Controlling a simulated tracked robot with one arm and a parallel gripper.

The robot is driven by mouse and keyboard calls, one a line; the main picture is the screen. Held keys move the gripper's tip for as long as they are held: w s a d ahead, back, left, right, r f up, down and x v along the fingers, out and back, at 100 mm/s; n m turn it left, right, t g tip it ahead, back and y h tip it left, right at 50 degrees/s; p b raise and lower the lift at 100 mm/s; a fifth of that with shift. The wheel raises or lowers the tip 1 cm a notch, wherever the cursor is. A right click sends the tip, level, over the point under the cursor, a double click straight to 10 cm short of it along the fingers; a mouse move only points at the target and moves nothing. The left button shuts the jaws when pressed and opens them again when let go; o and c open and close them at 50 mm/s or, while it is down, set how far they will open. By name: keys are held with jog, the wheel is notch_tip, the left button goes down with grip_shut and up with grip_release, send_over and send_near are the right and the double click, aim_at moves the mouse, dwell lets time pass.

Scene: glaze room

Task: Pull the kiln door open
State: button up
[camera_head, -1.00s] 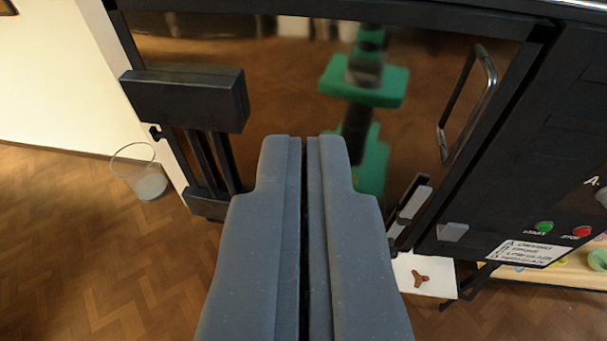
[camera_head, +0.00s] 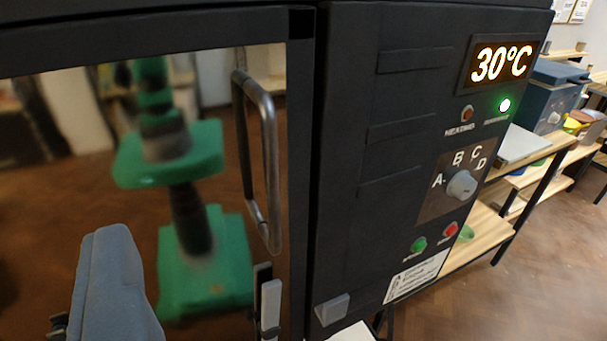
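The kiln door fills the left of the view, a dark frame (camera_head: 301,150) around a glossy, mirror-like panel. Its handle (camera_head: 270,165), a grey metal vertical bar, stands near the door's right edge. The door looks shut against the black kiln body (camera_head: 345,130). One grey finger of my gripper (camera_head: 115,285) shows at the lower left, in front of the panel. The panel shows to the left of its inner pad, so the fingers are apart. The other finger is out of view. The visible finger is left of and below the handle, not touching it.
The kiln's control panel carries a 30°C display (camera_head: 501,62), a selector knob (camera_head: 461,185), a green button (camera_head: 419,244) and a red button (camera_head: 450,229). Wooden shelving (camera_head: 530,170) with pottery goods stands at the right. Wood floor (camera_head: 560,245) is open at lower right.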

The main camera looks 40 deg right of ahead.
aim_at(273, 190)
jog(key=s+d+f+m+h+p, duration=0.1)
jog(key=d+f+m+h+p, duration=0.1)
jog(key=d+f+h+p, duration=0.45)
jog(key=w+d, duration=0.2)
jog(key=w, duration=0.2)
jog(key=w+d+f+y, duration=0.1)
jog(key=w+d, duration=0.1)
jog(key=w, duration=0.2)
jog(key=w+d+f+y, duration=0.1)
jog(key=w+d, duration=0.1)
jog(key=w, duration=0.2)
jog(key=shift+w+d+y, duration=0.2)
jog(key=shift+w+y, duration=0.05)
jog(key=shift+w, duration=0.05)
grip_shut()
